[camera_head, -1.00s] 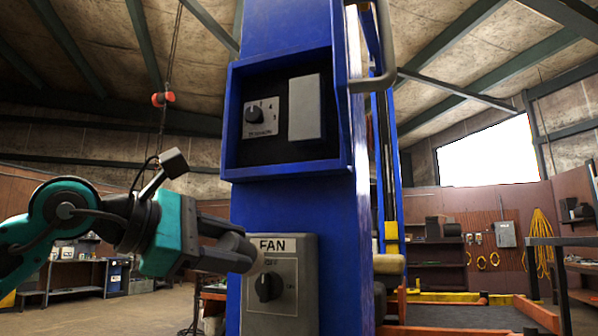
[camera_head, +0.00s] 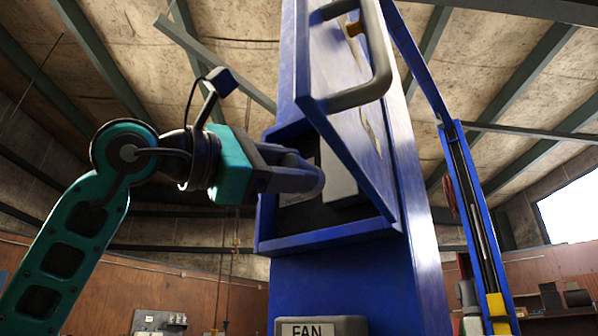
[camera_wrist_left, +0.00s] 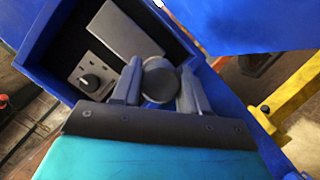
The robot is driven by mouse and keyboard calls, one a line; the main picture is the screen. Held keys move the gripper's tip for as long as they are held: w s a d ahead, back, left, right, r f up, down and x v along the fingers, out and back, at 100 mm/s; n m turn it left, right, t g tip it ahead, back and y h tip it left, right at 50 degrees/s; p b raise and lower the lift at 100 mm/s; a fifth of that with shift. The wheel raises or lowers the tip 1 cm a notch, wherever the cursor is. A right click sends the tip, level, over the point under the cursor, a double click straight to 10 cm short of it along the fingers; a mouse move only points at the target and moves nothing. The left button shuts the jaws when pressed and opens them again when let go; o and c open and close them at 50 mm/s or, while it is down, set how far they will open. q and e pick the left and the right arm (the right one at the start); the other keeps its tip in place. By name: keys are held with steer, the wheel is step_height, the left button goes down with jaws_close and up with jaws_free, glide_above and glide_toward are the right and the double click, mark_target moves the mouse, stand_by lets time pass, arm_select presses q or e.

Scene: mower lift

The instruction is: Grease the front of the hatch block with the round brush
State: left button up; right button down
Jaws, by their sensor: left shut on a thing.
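My left gripper (camera_head: 300,178) is in front of the open blue hatch box (camera_head: 330,241). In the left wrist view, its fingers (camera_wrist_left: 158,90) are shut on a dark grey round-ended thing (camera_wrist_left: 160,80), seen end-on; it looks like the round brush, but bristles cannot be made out. The pale grey hatch block (camera_head: 341,178) stands in the box, partly hidden by the gripper in the head view. Its front shows in the wrist view (camera_wrist_left: 124,28), beyond the held thing; I cannot tell whether they touch. My right gripper is not in view.
A plate with a round knob (camera_wrist_left: 90,82) sits beside the block. The blue hatch door (camera_head: 345,110) with a grey handle (camera_head: 375,75) stands open on the right. A FAN switch box (camera_head: 320,326) is below. A blue post (camera_head: 470,200) rises further right.

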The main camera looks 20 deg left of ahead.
mark_target(306, 194)
arm_select(q)
steer(key=shift+w+d+r, duration=0.1)
steer(key=shift+w+d, duration=0.15)
steer(key=shift+w, duration=0.35)
steer(key=shift+w+d+p, duration=0.25)
steer(key=shift+w+p, duration=0.05)
steer(key=shift+w, duration=0.35)
steer(key=shift+w+d+p, duration=0.25)
steer(key=shift+w+p, duration=0.05)
steer(key=shift+w, duration=0.3)
steer(key=shift+w+d, duration=0.3)
steer(key=shift+w, duration=0.5)
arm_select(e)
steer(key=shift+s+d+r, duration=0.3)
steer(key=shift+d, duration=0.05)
arm_select(q)
steer(key=shift+w+d+p, duration=0.2)
steer(key=shift+w+p, duration=0.2)
steer(key=shift+w, duration=0.05)
steer(key=shift+w+d+p, duration=0.2)
steer(key=shift+w+p, duration=0.2)
steer(key=shift+w, duration=0.05)
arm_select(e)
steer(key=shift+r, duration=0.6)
